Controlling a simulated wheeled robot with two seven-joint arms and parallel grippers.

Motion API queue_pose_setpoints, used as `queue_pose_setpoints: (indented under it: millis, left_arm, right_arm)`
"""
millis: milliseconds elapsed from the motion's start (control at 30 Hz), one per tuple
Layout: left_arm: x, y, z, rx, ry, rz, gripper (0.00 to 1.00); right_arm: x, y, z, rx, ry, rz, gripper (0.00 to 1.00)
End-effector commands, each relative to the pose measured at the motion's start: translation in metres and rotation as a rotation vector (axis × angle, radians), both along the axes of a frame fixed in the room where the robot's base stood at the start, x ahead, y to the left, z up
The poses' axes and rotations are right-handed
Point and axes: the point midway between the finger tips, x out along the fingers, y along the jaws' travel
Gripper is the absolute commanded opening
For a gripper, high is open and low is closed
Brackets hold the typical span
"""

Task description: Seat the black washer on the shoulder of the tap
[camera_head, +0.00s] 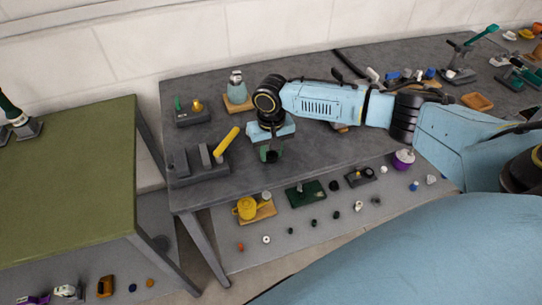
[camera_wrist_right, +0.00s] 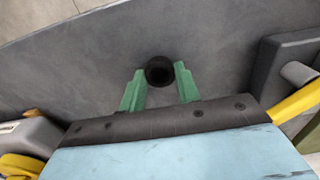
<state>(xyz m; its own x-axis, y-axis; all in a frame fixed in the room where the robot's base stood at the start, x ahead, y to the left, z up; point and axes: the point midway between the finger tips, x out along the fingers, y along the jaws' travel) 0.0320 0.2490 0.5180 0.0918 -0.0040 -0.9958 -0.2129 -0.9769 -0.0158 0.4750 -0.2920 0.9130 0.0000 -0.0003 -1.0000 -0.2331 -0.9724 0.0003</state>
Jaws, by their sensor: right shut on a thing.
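The black washer (camera_wrist_right: 160,70) shows in the right wrist view as a dark round piece with a darker hollow, between the two green fingertips. My right gripper (camera_wrist_right: 160,85) is shut on it and holds it over the grey table surface. In the head view my right gripper (camera_head: 269,153) points down near the table's front edge, and the washer cannot be made out there. A small brass-coloured fitting (camera_head: 197,106) on a dark base at the table's back left may be the tap; I cannot tell for sure. My left gripper is not in view.
A grey block with a yellow lever (camera_head: 227,140) stands just left of my right gripper. A pale green bottle-like object (camera_head: 237,88) stands behind it. A lower grey shelf (camera_head: 330,240) holds a yellow pot (camera_head: 246,208) and several small parts. The front table strip is clear.

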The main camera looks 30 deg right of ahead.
Motion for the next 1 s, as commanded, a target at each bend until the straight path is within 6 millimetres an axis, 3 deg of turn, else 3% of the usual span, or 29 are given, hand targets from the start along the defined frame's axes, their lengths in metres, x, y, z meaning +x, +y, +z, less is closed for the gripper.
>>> queue_pose_setpoints:
  millis: [400, 800, 1000]
  left_arm:
    - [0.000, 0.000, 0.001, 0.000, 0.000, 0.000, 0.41]
    - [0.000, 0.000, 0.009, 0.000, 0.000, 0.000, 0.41]
    - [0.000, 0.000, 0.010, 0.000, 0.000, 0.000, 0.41]
  right_arm:
    - [0.000, 0.000, 0.006, 0.000, -0.001, -0.001, 0.11]
    - [0.000, 0.000, 0.079, 0.001, -0.002, 0.000, 0.11]
    - [0.001, 0.000, 0.099, 0.000, -0.001, 0.000, 0.11]
